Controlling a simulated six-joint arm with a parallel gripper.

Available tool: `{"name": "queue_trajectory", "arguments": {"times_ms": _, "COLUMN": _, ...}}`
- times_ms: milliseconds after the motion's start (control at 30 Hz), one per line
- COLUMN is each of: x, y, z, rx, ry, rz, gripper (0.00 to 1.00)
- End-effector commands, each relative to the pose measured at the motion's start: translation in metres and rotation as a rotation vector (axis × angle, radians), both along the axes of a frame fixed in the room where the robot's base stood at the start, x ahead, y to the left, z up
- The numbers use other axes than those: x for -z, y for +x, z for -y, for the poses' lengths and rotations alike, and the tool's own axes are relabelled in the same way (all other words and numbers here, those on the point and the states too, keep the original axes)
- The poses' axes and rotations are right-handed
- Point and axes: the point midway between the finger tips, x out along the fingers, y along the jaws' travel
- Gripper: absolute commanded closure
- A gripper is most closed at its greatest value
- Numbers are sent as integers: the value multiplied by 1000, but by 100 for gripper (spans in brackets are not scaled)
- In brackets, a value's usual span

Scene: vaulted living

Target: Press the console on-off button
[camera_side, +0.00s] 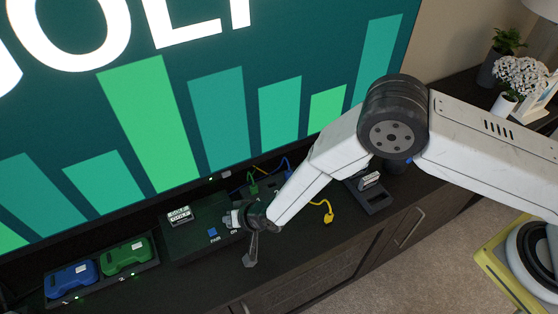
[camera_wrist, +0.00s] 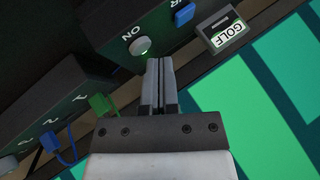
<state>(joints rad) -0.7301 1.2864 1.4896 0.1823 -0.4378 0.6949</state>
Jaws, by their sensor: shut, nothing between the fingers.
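The console (camera_side: 193,228) is a dark box on the cabinet top below the big screen. In the wrist view its face (camera_wrist: 160,22) carries a round pale on-off button (camera_wrist: 140,45) marked ON, with a green glow at its edge, and a square blue button (camera_wrist: 184,14). The blue button also shows in the side view (camera_side: 213,233). My gripper (camera_wrist: 159,62) is shut and empty, its fingertips just beside the round button; I cannot tell whether they touch it.
A cartridge labelled GOLF (camera_side: 180,216) stands in the console. Blue (camera_side: 72,279) and green (camera_side: 127,256) controllers sit in a tray at left. A dark unit with numbered ports (camera_wrist: 45,115) holds green and blue plugs. A yellow cable (camera_side: 327,214) lies at right.

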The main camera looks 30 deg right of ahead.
Motion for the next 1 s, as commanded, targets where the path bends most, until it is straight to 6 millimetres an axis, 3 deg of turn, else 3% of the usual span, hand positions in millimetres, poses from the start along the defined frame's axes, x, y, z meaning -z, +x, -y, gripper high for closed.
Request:
{"name": "queue_trajectory", "arguments": {"times_ms": 633, "x": -9, "y": 0, "z": 0, "rx": 0, "ry": 0, "rz": 0, "gripper": 100}}
{"name": "queue_trajectory", "arguments": {"times_ms": 1000, "x": -33, "y": 0, "z": 0, "rx": 0, "ry": 1, "rz": 1, "gripper": 100}}
